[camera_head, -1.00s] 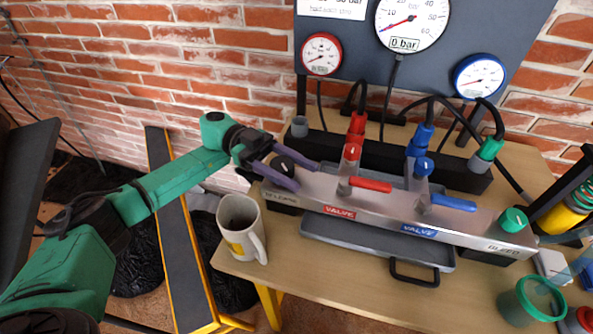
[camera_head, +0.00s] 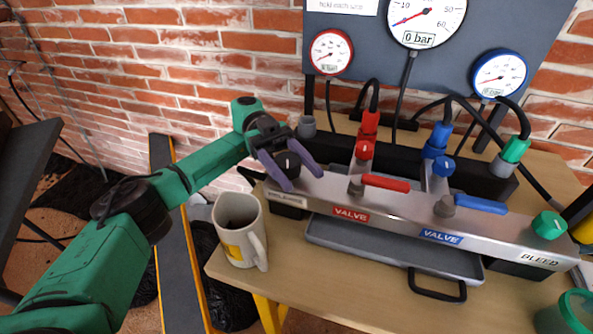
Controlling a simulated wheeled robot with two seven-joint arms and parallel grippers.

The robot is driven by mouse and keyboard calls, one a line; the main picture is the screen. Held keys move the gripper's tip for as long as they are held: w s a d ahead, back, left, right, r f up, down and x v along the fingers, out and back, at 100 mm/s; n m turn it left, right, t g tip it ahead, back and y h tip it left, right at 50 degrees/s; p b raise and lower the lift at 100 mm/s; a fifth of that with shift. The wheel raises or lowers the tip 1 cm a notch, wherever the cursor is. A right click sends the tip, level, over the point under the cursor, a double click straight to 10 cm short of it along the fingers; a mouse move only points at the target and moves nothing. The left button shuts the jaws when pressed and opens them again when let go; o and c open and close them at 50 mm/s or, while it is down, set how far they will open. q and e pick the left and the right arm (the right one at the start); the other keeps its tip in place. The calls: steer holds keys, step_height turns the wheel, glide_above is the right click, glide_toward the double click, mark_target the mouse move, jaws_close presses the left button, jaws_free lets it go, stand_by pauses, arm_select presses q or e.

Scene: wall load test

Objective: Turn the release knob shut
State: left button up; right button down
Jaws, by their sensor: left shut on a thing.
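The black release knob (camera_head: 288,163) sits at the left end of the metal manifold (camera_head: 330,187), above a label that seems to read RELEASE. My left gripper (camera_head: 298,172) has its two purple fingers on either side of this knob and is shut on it. A white mark shows on the knob's top, between the fingers. The fingers hide part of the knob's sides. My right gripper is not in view.
A red valve lever (camera_head: 386,183) and a blue valve lever (camera_head: 479,204) lie along the manifold, with a green bleed knob (camera_head: 549,225) at its right end. A mug (camera_head: 240,231) stands close below my gripper. A grey tray (camera_head: 340,238) lies in front.

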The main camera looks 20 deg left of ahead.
arm_select(q)
steer(key=o, duration=1.4)
steer(key=shift+c, duration=0.2)
steer(key=shift+r, duration=0.2)
step_height(320, 180, up, 20)
steer(key=p, duration=0.3)
steer(key=shift+f, duration=0.2)
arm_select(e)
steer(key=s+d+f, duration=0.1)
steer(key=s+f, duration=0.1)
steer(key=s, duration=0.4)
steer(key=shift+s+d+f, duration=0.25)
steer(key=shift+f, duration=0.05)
